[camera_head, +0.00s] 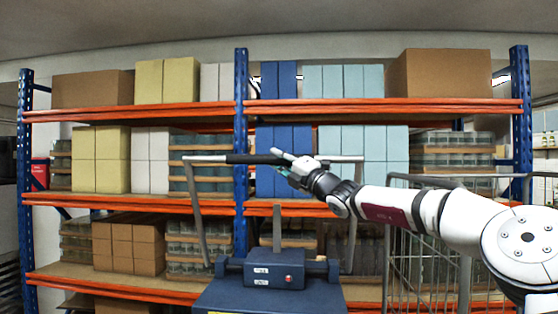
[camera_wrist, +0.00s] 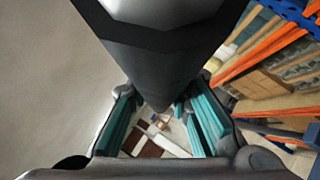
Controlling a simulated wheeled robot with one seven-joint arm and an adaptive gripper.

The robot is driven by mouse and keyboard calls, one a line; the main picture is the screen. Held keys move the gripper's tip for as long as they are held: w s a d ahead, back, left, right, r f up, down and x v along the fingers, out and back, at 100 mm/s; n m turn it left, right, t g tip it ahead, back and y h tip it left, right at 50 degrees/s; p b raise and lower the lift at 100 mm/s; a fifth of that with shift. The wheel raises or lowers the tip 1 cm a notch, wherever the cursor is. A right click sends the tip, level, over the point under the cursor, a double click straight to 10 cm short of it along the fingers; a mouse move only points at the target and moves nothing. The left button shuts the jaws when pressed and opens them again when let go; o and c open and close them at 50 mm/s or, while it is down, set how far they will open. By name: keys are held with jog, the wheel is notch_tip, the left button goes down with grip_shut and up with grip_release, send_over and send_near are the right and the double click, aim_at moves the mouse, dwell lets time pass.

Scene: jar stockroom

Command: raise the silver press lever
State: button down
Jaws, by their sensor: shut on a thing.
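The silver press lever (camera_head: 199,215) is a U-shaped frame on a dark blue press (camera_head: 262,273) in the head view. Its two silver side bars stand almost upright, and its crossbar is level at the top with a black grip (camera_head: 250,159) in the middle. My gripper (camera_head: 284,160) is at the right part of the black grip, shut on it. In the wrist view the dark grip (camera_wrist: 160,60) passes between the teal pads of my gripper (camera_wrist: 160,115). The exact contact of the pads is partly hidden by the grip.
A blue and orange shelf rack (camera_head: 130,199) with boxes and jars stands behind the press. A wire cage cart (camera_head: 430,250) stands to the right, below my arm. The space above the lever's crossbar is free up to the rack's boxes behind.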

jog(key=shift+d+r, duration=0.1)
jog(key=shift+r, duration=0.05)
jog(key=c, duration=1.4)
grip_release()
jog(key=shift+c, duration=0.2)
jog(key=shift+d+f, duration=0.25)
jog(key=v, duration=1.1)
jog(key=shift+s, duration=0.3)
